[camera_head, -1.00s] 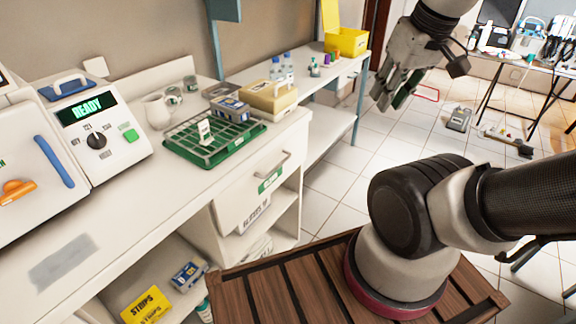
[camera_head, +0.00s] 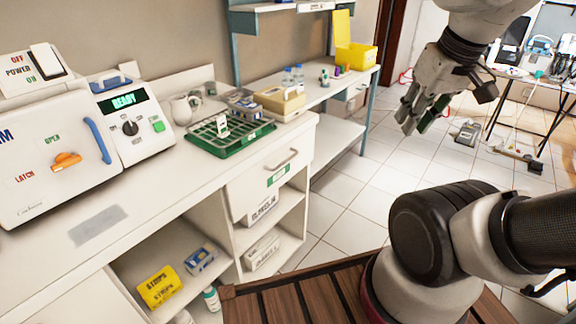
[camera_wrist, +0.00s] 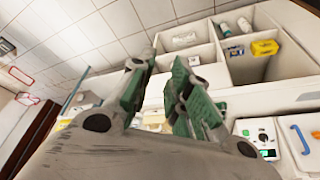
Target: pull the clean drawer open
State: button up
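The clean drawer (camera_head: 262,184) is in the white cabinet under the right end of the counter. My gripper (camera_head: 416,122) hangs in the air to the right of the drawer, well apart from the handle. In the wrist view my gripper (camera_wrist: 162,75) has its green-padded fingers apart with nothing between them. The fingers hide part of the cabinet there; I cannot make out the handle.
A green rack (camera_head: 230,138) stands on the counter (camera_head: 165,180) above the drawer, near a beige box (camera_head: 280,100). Open shelves below hold a yellow box (camera_head: 157,288) and white boxes. A slatted wooden top (camera_head: 300,299) lies in front.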

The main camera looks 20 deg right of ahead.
notch_tip(320, 180, down, 15)
jog(key=a+m+g+y, duration=0.2)
jog(key=m+g+y, duration=0.2)
jog(key=m+g, duration=0.25)
jog(key=w+a+f+m+g+y, duration=0.1)
jog(key=w+a+f+m+y, duration=0.1)
jog(key=a+f+m+y, duration=0.4)
jog(key=m+t, duration=1.6)
jog(key=m, duration=1.8)
send_near(286, 160)
jog(key=r+x, duration=0.1)
jog(key=x, duration=0.2)
jog(key=shift+h, duration=0.4)
jog(key=x, duration=0.3)
jog(key=f+x, duration=0.1)
jog(key=x, duration=0.3)
jog(key=shift+w+f, duration=0.2)
grip_shut()
